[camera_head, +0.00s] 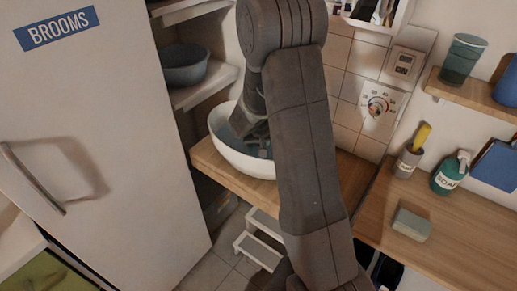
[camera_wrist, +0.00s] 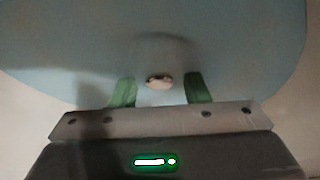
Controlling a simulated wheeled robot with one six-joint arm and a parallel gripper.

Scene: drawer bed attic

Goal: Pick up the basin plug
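The white basin (camera_head: 245,160) stands on a wooden counter in the head view and holds bluish water. My gripper (camera_wrist: 160,88) reaches down into it; in the head view my arm hides much of the basin's inside. In the wrist view the two green fingers are spread apart under the bluish water. A small, round, shiny metallic piece, apparently the basin plug (camera_wrist: 158,82), shows between the fingers with a gap on each side. I cannot tell how far below the fingertips it lies. The plug is not visible in the head view.
A white cabinet door marked BROOMS (camera_head: 100,140) stands on the left. A grey bowl (camera_head: 184,66) sits on a shelf behind. On the right counter are a brush holder (camera_head: 407,162), a soap bottle (camera_head: 448,176) and a sponge (camera_head: 411,225). A step stool (camera_head: 258,245) is below.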

